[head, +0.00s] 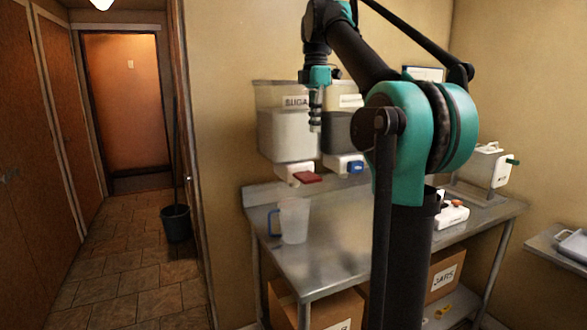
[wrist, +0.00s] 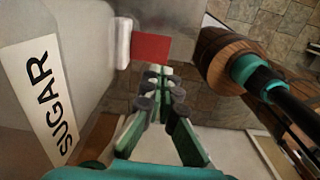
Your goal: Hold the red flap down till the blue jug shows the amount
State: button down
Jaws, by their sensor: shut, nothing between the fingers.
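The red flap (head: 308,177) sticks out from the white spout under the wall-mounted SUGAR bin (head: 288,135). The wrist view also shows the red flap (wrist: 151,47), just beyond my fingertips. The clear jug with a blue handle (head: 293,222) stands upright on the metal table, below the spout. It looks empty, though I cannot read any mark on it. My gripper (head: 315,126) points down, shut and empty, in front of the bin and above the flap. The fingers (wrist: 160,78) show closed together in the wrist view, apart from the flap.
A second bin (head: 338,130) with a blue flap (head: 356,167) hangs to the right, partly behind my arm. A white device with an orange part (head: 453,213) and a white dispenser with a green handle (head: 488,165) are further right. Boxes (head: 330,310) sit under the metal table (head: 330,262).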

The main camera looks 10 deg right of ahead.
aim_at(313, 179)
jog(key=shift+a+r+n, duration=0.3)
jog(key=shift+a+r, duration=0.15)
jog(key=shift+f, duration=0.1)
notch_tip(313, 179, down, 14)
jog(key=shift+r, duration=0.1)
dwell(0.4)
jog(key=shift+s+d+f+t, duration=0.2)
jog(key=shift+f+t, duration=0.15)
jog(key=shift+t, duration=0.25)
jog(key=shift+s+f+t+y, duration=0.35)
jog(key=shift+f+t+y, duration=0.35)
jog(key=shift+t, duration=0.4)
jog(key=shift+f+t, duration=0.65)
jog(key=shift+t, duration=0.25)
jog(key=shift+f, duration=0.35)
dwell(3.4)
